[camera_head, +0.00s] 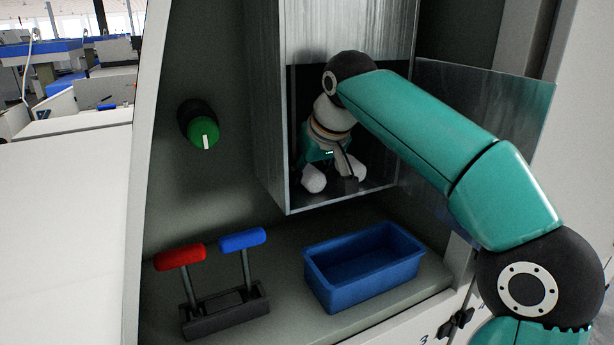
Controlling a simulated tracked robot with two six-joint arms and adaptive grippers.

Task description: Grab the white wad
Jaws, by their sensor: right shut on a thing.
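My right gripper (345,182) is inside the metal chute, reaching in from the right, with its fingers pointing down. It is shut on a white wad (355,168), which shows beside its dark fingers. Another white piece (313,178) shows just left of the fingers; I cannot tell whether it is a separate wad or part of the same one. My wrist and forearm hide part of the chute's inside. My left gripper is not in view.
Below, a blue bin (345,285) stands on the ledge, apparently empty. A red lever (180,256) and a blue lever (242,240) stand left of it. A green knob (202,133) is on the wall.

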